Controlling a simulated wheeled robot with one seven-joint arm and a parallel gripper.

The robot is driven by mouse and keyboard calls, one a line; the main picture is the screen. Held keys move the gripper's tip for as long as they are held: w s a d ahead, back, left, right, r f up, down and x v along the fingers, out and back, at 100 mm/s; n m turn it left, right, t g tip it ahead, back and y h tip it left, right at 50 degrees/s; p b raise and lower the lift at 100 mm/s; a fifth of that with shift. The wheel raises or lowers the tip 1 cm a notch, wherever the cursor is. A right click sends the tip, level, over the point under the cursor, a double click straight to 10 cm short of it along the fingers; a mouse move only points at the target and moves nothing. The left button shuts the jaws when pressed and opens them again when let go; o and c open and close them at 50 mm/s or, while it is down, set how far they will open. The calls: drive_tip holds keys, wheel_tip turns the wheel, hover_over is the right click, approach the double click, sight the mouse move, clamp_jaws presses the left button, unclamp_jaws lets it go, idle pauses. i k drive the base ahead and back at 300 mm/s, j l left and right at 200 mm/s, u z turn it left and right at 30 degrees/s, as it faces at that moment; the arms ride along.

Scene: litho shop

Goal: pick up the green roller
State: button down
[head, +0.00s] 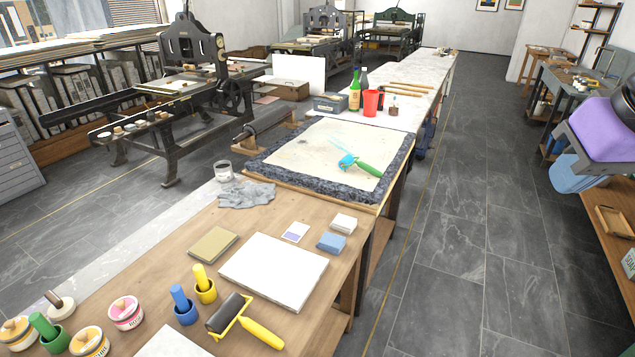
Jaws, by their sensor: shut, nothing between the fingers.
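The green roller (369,169) lies on the pale litho stone (310,155) in the middle of the head view. Its green handle points to the lower right, and its light blue roller head is at the left end. It rests near the right part of the stone's cream surface, inside a dark rough border. Nothing covers it. My gripper does not show in this view.
A yellow-handled roller with a black drum (240,320) lies on the near wooden table (200,240). A white slab (274,271), a grey cloth (246,194) and several ink pots stand there too. A red cup (371,103) and bottles stand behind the stone. The right aisle floor (460,240) is clear.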

sight(370, 169)
drive_tip(key=i+l+u, duration=0.15)
drive_tip(key=i+l, duration=0.15)
drive_tip(key=i+l+u, duration=0.1)
drive_tip(key=i+l, duration=0.25)
drive_tip(key=i+l+u, duration=0.15)
drive_tip(key=i+l, duration=0.15)
drive_tip(key=i+l+u, duration=0.15)
drive_tip(key=i+l, duration=0.15)
drive_tip(key=l, duration=0.15)
drive_tip(key=i+l+u, duration=0.1)
drive_tip(key=i+l, duration=0.15)
drive_tip(key=l, duration=0.2)
drive_tip(key=i+l+u, duration=0.15)
drive_tip(key=l, duration=0.3)
drive_tip(key=i, duration=0.1)
